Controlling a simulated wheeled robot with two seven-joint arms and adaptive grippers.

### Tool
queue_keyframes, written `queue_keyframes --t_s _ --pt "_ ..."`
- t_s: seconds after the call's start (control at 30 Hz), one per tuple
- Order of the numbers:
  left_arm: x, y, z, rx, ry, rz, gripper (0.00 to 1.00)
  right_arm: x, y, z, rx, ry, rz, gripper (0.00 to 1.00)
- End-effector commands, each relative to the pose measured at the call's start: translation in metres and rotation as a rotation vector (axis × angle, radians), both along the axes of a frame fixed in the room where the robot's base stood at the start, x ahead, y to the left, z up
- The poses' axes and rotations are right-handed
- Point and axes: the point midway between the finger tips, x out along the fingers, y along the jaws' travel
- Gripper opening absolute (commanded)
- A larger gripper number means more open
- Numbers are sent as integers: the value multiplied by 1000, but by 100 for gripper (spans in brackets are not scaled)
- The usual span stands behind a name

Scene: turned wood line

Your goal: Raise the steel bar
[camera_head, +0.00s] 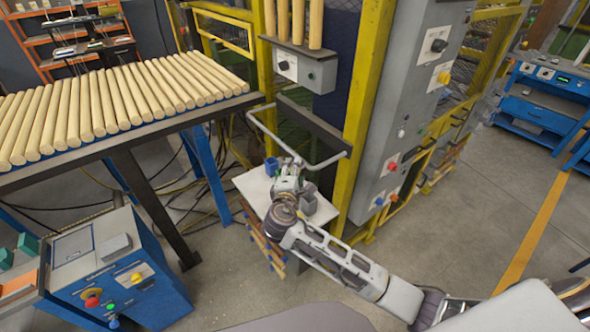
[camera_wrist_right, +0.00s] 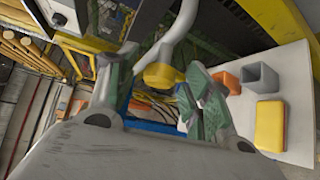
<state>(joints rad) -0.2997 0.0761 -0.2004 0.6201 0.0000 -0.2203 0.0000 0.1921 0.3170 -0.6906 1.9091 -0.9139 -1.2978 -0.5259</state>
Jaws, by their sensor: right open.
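The steel bar (camera_head: 267,134) is a grey bent tube. It sticks out from a dark bracket on the yellow-framed machine, above a small white-topped stand. In the right wrist view the bar (camera_wrist_right: 180,22) comes down from the top toward the space between my fingers. My right gripper (camera_head: 287,168) is at the bar's outer, near side, partly overlapping it. In the wrist view its green-padded fingers (camera_wrist_right: 160,72) are apart, with a yellow part showing between them. Whether a finger touches the bar cannot be told. My left gripper is not in view.
The white stand top (camera_head: 252,186) carries small boxes, including a blue one (camera_head: 271,166); an orange box (camera_wrist_right: 227,82) and a yellow box (camera_wrist_right: 269,125) show in the wrist view. A rack of wooden rods (camera_head: 110,105) is left. A grey control column (camera_head: 410,100) stands right.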

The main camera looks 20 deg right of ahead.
Motion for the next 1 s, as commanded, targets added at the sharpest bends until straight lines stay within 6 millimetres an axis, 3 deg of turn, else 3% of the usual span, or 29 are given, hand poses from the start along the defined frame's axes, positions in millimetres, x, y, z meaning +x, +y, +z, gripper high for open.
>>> queue_keyframes --t_s 0.17,0.53,0.9,1.0 --pt "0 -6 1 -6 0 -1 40 10 -5 -2 -1 1 1 51" --pt "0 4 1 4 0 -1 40 13 -6 -3 0 0 1 51" --pt "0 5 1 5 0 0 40 12 -6 -3 0 1 0 3" --pt "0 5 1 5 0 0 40 12 -6 -3 0 1 0 0"
